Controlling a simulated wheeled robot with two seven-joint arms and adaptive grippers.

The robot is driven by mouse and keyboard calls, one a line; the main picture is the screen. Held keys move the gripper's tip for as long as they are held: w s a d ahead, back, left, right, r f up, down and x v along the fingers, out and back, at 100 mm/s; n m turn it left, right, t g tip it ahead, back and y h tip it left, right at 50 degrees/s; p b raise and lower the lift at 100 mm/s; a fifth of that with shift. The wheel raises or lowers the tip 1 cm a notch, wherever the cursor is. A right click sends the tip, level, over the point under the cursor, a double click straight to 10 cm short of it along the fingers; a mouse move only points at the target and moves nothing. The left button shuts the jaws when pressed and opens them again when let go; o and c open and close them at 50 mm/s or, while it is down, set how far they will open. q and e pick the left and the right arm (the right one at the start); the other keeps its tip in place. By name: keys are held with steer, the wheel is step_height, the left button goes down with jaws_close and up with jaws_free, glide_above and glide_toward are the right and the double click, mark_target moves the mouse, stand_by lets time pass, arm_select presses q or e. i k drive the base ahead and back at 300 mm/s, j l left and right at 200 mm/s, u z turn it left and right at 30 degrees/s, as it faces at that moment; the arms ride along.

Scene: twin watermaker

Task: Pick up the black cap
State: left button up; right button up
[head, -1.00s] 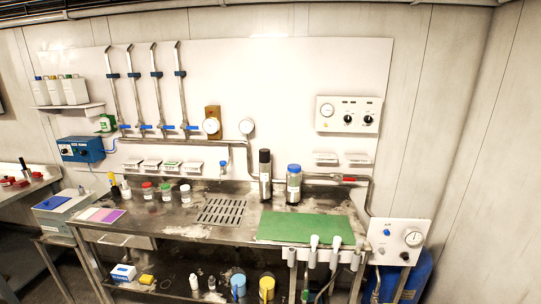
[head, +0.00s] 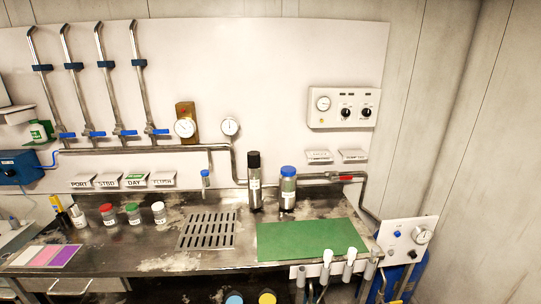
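The black cap (head: 254,160) sits on top of a tall metal cylinder (head: 255,193), which stands upright on the steel bench. Just right of it stands a similar metal cylinder with a blue cap (head: 288,171). Neither of my grippers shows in the head view, so I cannot see their state.
A green mat (head: 312,240) lies on the bench in front of the cylinders, with a slotted drain (head: 207,230) to its left. Small jars with red (head: 106,208), green (head: 131,208) and white (head: 158,206) lids stand further left. A pipe (head: 320,178) runs behind the cylinders.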

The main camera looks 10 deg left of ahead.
mark_target(254, 158)
steer(key=i+j+z, duration=0.1)
steer(key=j+z, duration=0.25)
steer(key=j, duration=0.15)
steer(key=i+j+z, duration=0.1)
steer(key=j+z, duration=0.25)
steer(key=j, duration=0.15)
steer(key=j+z, duration=0.35)
steer(key=j, duration=0.15)
